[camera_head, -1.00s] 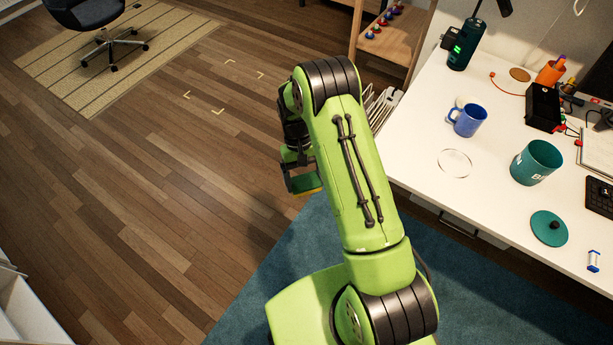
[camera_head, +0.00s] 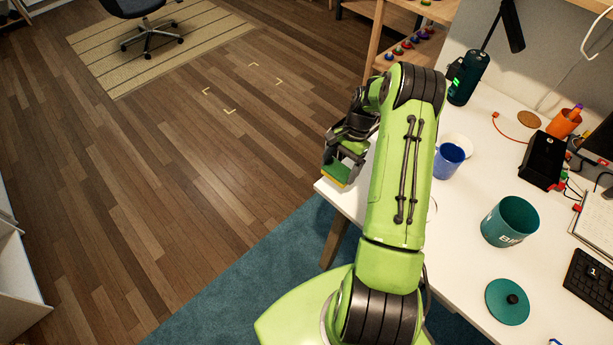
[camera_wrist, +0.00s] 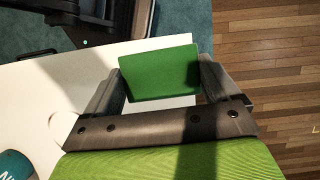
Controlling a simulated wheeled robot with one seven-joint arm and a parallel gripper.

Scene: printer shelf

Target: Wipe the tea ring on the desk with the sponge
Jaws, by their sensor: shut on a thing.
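My gripper (camera_head: 345,150) is shut on the sponge (camera_head: 337,174), which is green with a yellow edge. It holds the sponge by the desk's left end in the head view. In the wrist view the sponge (camera_wrist: 162,72) sits between the two fingers, over the white desk's edge; its height above the desk is hard to judge. The tea ring (camera_head: 433,210) is mostly hidden behind my arm in the head view, with only its right edge showing. A faint ring (camera_wrist: 54,122) lies on the desk left of my gripper in the wrist view.
A wooden shelf (camera_head: 425,10) stands behind. Floor to the left is open.

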